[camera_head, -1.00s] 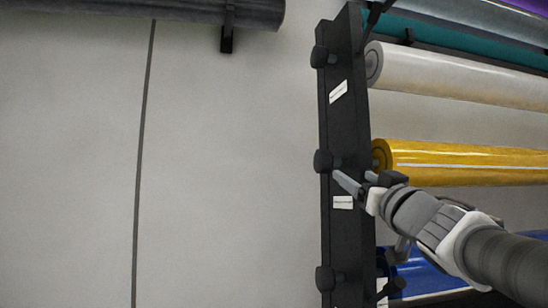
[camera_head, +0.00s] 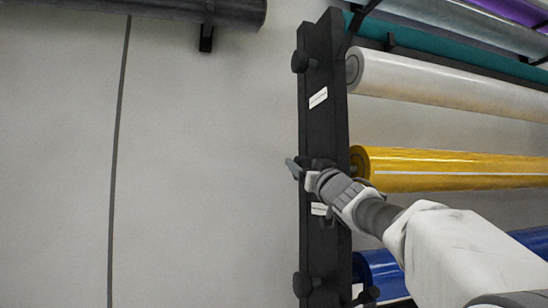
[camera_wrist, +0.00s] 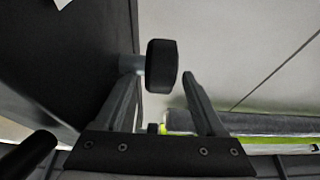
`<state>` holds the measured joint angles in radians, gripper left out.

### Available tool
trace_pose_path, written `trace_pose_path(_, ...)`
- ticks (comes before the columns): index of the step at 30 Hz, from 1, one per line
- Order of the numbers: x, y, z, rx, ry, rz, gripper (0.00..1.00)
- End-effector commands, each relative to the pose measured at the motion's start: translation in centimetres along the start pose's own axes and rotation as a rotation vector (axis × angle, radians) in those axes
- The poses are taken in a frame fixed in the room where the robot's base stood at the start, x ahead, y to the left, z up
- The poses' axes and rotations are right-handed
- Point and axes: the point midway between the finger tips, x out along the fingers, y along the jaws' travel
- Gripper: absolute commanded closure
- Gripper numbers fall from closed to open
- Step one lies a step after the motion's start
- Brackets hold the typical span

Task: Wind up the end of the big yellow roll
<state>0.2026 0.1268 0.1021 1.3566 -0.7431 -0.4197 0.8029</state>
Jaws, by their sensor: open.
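The big yellow roll (camera_head: 450,168) lies horizontally on the right of the black rack post (camera_head: 323,120) in the head view. Its black end knob is on the post's left side, largely hidden by my gripper (camera_head: 298,172) there. In the wrist view, a black knob (camera_wrist: 162,66) on a short grey shaft sticks out from the dark post. My gripper (camera_wrist: 160,78) is open, with one finger on each side of the knob. The left fingertip is close to the shaft and the right one is apart from the knob. I cannot tell whether the left finger touches.
A white roll (camera_head: 440,85) lies above the yellow one and a blue roll (camera_head: 380,275) below. Similar knobs sit above (camera_head: 300,62) and below (camera_head: 303,285) on the post. A dark grey roll (camera_head: 130,10) hangs at upper left.

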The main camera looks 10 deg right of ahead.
Motion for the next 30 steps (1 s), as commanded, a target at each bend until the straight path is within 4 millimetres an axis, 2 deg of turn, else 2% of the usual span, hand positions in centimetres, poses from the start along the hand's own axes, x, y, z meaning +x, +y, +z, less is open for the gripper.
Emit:
trace_pose_path(1, 0.8, 0.0, -0.2, 0.001, 0.000, -0.001, 0.28)
trace_pose_path(6, 2.1, 0.0, -0.1, 0.000, 0.000, 0.000, 0.28)
trace_pose_path(17, 2.5, 0.0, 0.0, 0.000, 0.000, 0.000, 0.28)
trace_pose_path(20, 2.5, 0.0, 0.0, 0.000, 0.000, 0.000, 0.42)
trace_pose_path(27, 2.5, 0.0, 0.0, 0.000, 0.000, 0.000, 0.85)
trace_pose_path(30, 2.5, 0.0, 0.0, 0.000, 0.000, 0.000, 1.00)
